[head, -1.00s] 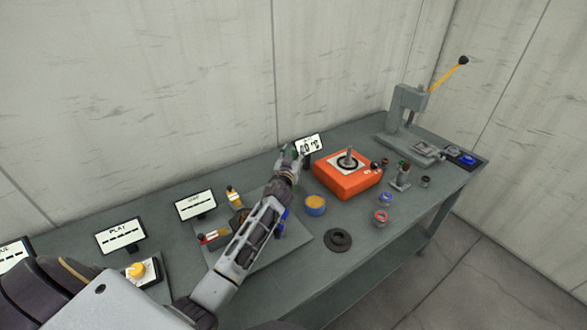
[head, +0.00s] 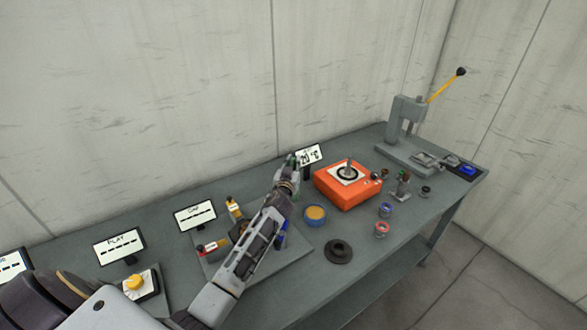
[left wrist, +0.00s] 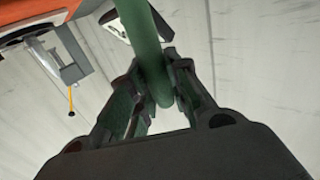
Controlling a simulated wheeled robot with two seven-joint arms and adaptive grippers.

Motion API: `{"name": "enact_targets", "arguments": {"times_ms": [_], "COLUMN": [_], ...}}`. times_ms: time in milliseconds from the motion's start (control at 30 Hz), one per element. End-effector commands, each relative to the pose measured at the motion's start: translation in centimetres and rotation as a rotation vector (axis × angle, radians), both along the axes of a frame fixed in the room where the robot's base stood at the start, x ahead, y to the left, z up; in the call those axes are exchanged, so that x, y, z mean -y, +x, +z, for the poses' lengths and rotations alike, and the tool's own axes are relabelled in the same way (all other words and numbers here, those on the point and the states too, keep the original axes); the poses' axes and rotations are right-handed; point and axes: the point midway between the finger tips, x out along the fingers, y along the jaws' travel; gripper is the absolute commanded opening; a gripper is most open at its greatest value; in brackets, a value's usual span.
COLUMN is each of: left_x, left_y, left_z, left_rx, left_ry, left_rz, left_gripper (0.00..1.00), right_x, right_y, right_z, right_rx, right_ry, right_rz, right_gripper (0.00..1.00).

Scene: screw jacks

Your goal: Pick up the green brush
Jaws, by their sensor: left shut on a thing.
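My left gripper (head: 291,166) is over the back of the bench, left of the orange device and in front of a small display. In the left wrist view its fingers (left wrist: 155,95) are shut on the green brush (left wrist: 146,40), a smooth green rod that runs up out of the picture. In the head view the brush is mostly hidden by the gripper. I cannot tell how far it is above the bench. My right gripper is not in view.
The orange device (head: 341,195) stands just right of my gripper. An orange-topped blue tin (head: 315,214) and a black ring (head: 338,250) lie in front. A grey lever press (head: 405,135) stands at the back right. Display screens (head: 195,216) line the left.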

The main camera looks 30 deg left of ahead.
Motion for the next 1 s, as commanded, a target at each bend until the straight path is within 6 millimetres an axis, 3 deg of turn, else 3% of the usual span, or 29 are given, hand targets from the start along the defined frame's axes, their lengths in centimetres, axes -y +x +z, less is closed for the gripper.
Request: {"name": "enact_targets", "arguments": {"times_ms": [267, 700, 1000], "left_x": [0.0, 0.0, 0.0], "left_y": [0.0, 0.0, 0.0], "left_z": [2.3, 8.2, 9.8], "left_rx": [0.004, 0.004, 0.002], "left_ry": [0.002, 0.001, 0.001], "left_rz": [-0.001, -0.001, -0.001], "left_gripper": [0.0, 0.0, 0.0], "right_x": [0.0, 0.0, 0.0], "right_y": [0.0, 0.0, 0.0], "right_z": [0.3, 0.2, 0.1], "right_rx": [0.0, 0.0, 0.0], "right_ry": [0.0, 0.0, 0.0], "right_rz": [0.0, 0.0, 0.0], "right_gripper": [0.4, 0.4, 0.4]}}
